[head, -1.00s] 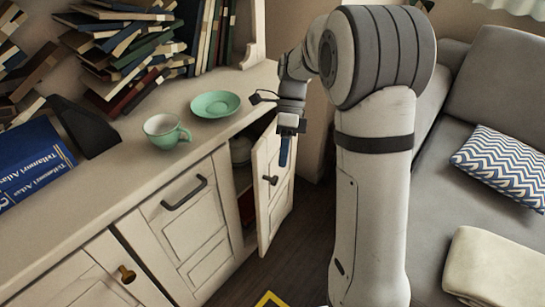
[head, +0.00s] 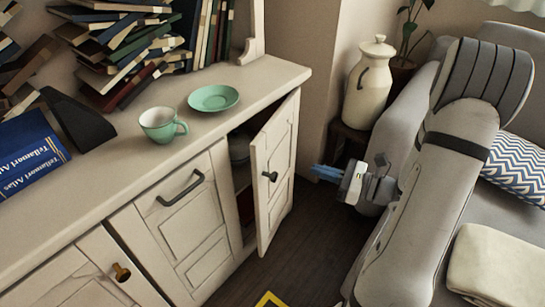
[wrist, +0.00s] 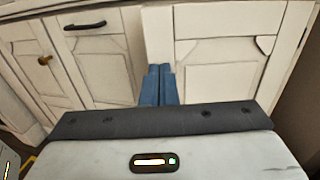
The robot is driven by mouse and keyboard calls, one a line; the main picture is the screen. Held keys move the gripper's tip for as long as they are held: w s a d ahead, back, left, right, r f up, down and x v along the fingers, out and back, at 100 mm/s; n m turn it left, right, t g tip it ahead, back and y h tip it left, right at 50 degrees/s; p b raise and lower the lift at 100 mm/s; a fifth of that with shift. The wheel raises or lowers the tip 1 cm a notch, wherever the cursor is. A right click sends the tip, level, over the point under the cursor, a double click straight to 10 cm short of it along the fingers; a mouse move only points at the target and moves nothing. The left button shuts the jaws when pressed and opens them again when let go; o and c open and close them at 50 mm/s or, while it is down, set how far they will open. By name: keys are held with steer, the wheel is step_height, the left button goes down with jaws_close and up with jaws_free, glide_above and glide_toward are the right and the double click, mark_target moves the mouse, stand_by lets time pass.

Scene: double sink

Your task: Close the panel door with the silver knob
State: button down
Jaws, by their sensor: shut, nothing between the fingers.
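The cream panel door (head: 277,205) with a dark grey metallic knob (head: 270,176) stands ajar in the head view, swung out from the cabinet's right end. The dark opening behind it shows some dishes. My gripper (head: 318,172) is to the right of the door, apart from it, with its blue fingers shut, empty and pointing left toward the door's outer side. In the wrist view the blue fingers (wrist: 160,85) are together in front of cream cabinet panels. The knob is not clearly seen there.
A neighbouring front has a black bar handle (head: 180,190); another has a brass knob (head: 122,272). A green cup (head: 160,125) and saucer (head: 214,98) stand on the countertop. A cream jar (head: 368,90) is behind my gripper; a sofa is at right.

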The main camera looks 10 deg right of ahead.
steer(key=b, duration=0.3)
glide_toward(262, 152)
steer(key=x, duration=0.5)
steer(key=shift+a+f, duration=0.2)
steer(key=shift+x, duration=0.75)
steer(key=shift+r, duration=0.1)
steer(key=shift+w+d, duration=0.1)
steer(key=shift+w, duration=0.05)
